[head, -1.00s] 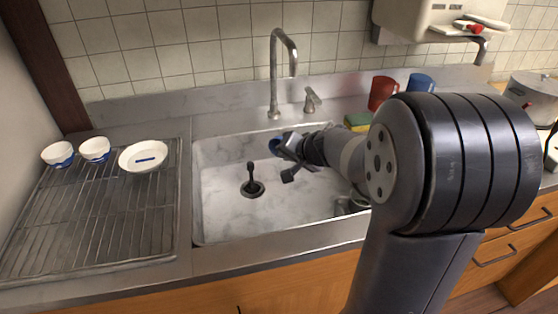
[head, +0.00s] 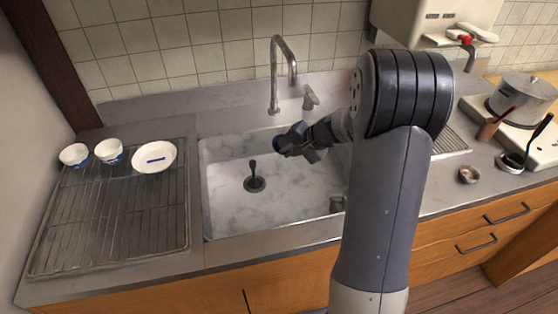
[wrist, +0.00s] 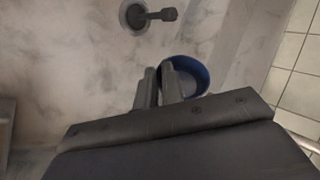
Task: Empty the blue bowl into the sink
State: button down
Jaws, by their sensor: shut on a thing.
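The blue bowl (wrist: 203,76) is held at its wall by my gripper (wrist: 166,76) in the wrist view.
A dark drain plug (head: 254,183) stands in the sink, left of the bowl. The faucet (head: 275,80) rises behind. A drying rack (head: 110,220) at left carries two small bowls (head: 109,150) and a white dish (head: 154,157). A pot (head: 522,95) stands at right.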

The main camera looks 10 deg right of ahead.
jog(key=g+p, duration=0.1)
jog(key=p, duration=0.1)
jog(key=m+y+p, duration=0.1)
jog(key=p, duration=0.1)
jog(key=shift+w+d+g+y, duration=0.25)
jog(key=shift+g+y, duration=0.05)
jog(key=shift+g, duration=0.1)
jog(key=w+d+f+m+g+y, duration=0.2)
jog(key=w+d+m+g+y, duration=0.1)
jog(key=w+d+g+y, duration=0.2)
jog(key=shift+w+d+f+m+g+y, duration=0.15)
jog(key=shift+d+f+m+g+y, duration=0.15)
jog(key=shift+f+m+g, duration=0.1)
dwell(0.6)
jog(key=shift+r, duration=0.1)
dwell(0.8)
